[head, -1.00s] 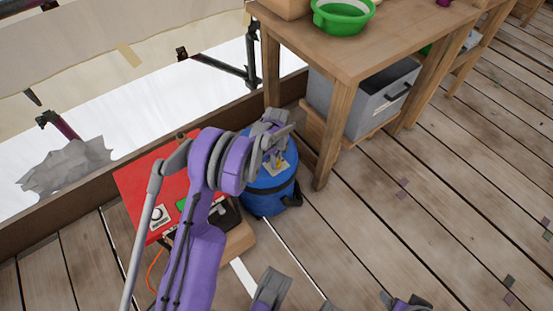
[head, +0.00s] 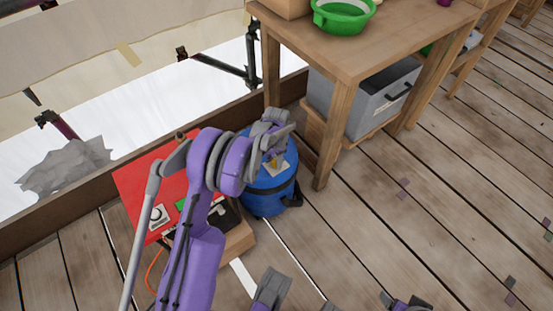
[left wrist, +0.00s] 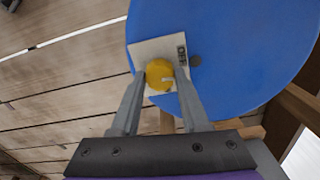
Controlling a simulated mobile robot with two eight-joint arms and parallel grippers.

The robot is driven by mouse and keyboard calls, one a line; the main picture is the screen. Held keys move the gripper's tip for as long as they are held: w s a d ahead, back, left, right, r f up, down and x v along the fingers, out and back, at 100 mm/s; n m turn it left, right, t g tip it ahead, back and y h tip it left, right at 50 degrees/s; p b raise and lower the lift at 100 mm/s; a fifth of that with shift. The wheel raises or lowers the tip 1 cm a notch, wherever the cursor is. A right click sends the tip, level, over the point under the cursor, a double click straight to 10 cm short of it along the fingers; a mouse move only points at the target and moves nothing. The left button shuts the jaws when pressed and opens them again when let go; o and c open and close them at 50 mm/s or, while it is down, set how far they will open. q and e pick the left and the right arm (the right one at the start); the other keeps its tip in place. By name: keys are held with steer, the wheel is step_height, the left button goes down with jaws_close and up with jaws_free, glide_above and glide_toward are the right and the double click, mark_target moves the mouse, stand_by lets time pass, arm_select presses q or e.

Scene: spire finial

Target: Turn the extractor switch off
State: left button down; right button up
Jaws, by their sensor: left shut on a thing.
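The extractor (head: 268,200) is a blue drum with a dark band, standing on the plank floor. In the left wrist view its blue lid (left wrist: 230,50) fills the upper right. A pale plate (left wrist: 150,48) on the lid carries dark lettering that looks like OFF. The round yellow switch (left wrist: 157,70) sits on this plate, with a small pale mark at its right side. My left gripper (head: 277,156) reaches down over the lid and is shut on the switch, one finger at each side. The fingers hide part of the plate.
A red panel (head: 130,185) with a dial stands left of the extractor, partly behind my left arm. A wooden table (head: 400,35) with a green bowl (head: 343,18) stands close behind on the right, a grey box (head: 365,95) beneath it. Floor at right is mostly clear.

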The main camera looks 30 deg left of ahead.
arm_select(q)
steer(key=shift+n, duration=0.6)
steer(key=shift+c, duration=2)
jaws_free()
step_height(320, 180, up, 11)
steer(key=p, duration=0.2)
steer(key=shift+p, duration=0.35)
